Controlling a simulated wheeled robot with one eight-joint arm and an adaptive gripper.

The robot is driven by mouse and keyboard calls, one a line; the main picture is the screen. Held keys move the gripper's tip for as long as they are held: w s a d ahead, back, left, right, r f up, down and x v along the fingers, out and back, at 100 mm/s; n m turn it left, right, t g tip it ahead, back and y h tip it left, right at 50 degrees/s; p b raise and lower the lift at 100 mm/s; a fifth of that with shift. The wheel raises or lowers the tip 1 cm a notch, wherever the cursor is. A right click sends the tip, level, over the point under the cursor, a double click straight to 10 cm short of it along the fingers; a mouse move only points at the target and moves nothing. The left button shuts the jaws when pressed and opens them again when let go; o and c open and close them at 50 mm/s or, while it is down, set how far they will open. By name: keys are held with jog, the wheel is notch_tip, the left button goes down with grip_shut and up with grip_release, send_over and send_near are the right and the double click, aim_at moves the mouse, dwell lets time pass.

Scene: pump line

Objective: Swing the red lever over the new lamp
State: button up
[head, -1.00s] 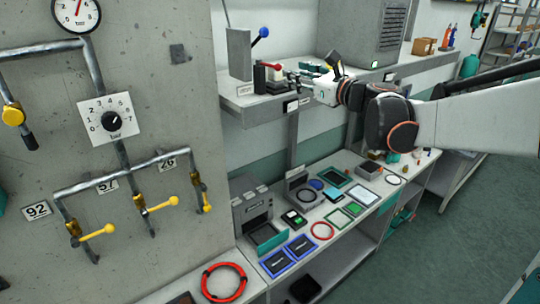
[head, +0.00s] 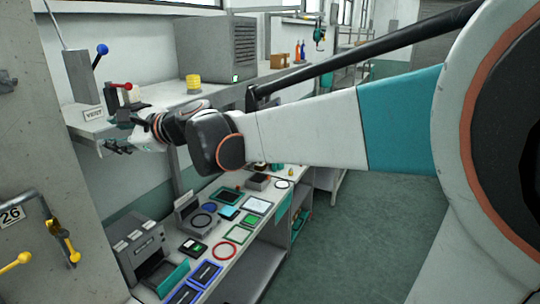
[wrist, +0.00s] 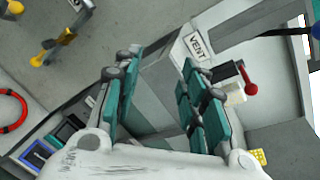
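The red lever (head: 122,86) stands on the wall shelf at the left of the head view, on a small dark block. Its red knob also shows at the right of the wrist view (wrist: 250,88), beside a white block (wrist: 235,94). My gripper (head: 113,134) is at the shelf's front edge, lower than the red lever and apart from it. In the wrist view my gripper (wrist: 160,72) is open and empty, with its fingers spread. The red knob lies outside the right finger. I cannot make out which part is the new lamp.
A blue-knobbed lever (head: 101,49) rises behind the red one. A yellow stack (head: 193,84) and a grey cabinet (head: 215,50) are farther right. The bench below holds several parts.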

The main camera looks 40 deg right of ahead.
jog(key=s+a+f+n+g+b, duration=0.1)
jog(key=s+a+f+n+b, duration=0.2)
jog(key=f, duration=0.4)
jog(key=shift+s+f+n+g+b, duration=0.35)
jog(key=shift+s+n+b, duration=0.3)
jog(key=shift+s+n, duration=0.55)
jog(key=shift+s+a, duration=0.1)
jog(key=shift+s, duration=0.05)
